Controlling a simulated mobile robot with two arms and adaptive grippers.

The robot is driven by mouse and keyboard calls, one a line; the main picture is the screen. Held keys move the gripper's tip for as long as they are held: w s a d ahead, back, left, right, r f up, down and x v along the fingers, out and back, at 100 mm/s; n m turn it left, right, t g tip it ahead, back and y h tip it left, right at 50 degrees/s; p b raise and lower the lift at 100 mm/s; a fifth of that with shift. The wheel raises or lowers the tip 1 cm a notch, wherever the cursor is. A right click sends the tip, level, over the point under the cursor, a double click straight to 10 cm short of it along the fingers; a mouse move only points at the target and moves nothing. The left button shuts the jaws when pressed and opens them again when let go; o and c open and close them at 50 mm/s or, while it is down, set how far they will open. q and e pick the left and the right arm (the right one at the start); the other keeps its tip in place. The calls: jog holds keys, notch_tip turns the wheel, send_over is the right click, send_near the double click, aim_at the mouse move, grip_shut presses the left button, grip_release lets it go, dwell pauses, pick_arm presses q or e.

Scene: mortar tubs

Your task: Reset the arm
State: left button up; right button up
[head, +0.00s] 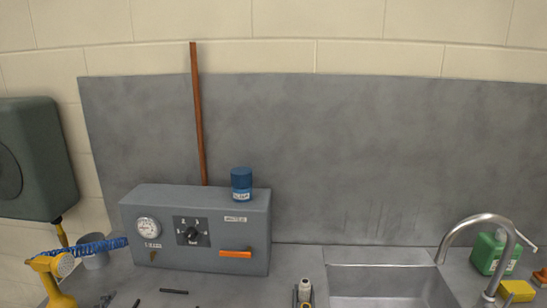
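Neither of my arms nor grippers shows clearly in the head view. The task line names no object other than the arm. A small upright white and dark item (304,292) is cut off at the bottom edge, left of the sink; I cannot tell what it is.
A grey control box (197,260) with gauge, dial and orange handle stands on the counter, a blue jar (241,184) on top. A sink (390,285) with a curved tap (482,222), a green bottle (491,252) and a yellow sponge (516,291) are right. A yellow tool (48,272) is left.

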pick_arm(q)
jog(key=s+d+f+n+g+y, duration=0.1)
jog(key=s+d+f+n+g, duration=0.3)
jog(key=s, duration=0.3)
jog(key=s+d+f+n+g+y, duration=0.1)
jog(key=s+d+f+n+g, duration=0.1)
jog(key=s+d+f+n, duration=0.3)
jog(key=s+d+n+g+h, duration=0.25)
jog(key=s+d, duration=0.25)
jog(key=s, duration=0.6)
jog(key=s+d+n+g+h, duration=0.1)
jog(key=s+d+g, duration=0.4)
jog(key=s, duration=0.5)
notch_tip(320, 180, down, 30)
jog(key=s+b, duration=0.1)
jog(key=b, duration=0.4)
jog(key=s+a+f+g+b, duration=0.1)
jog(key=s+f+b, duration=0.1)
jog(key=s+f, duration=0.6)
jog(key=s+a+f+g+b, duration=0.1)
jog(key=s+f+b, duration=0.2)
jog(key=s+f, duration=0.6)
notch_tip(320, 180, down, 5)
jog(key=shift+a+r+m+y, duration=0.15)
jog(key=shift+a+m+y, duration=0.05)
jog(key=shift+m+y, duration=0.15)
pick_arm(e)
notch_tip(320, 180, down, 10)
jog(key=s, duration=0.1)
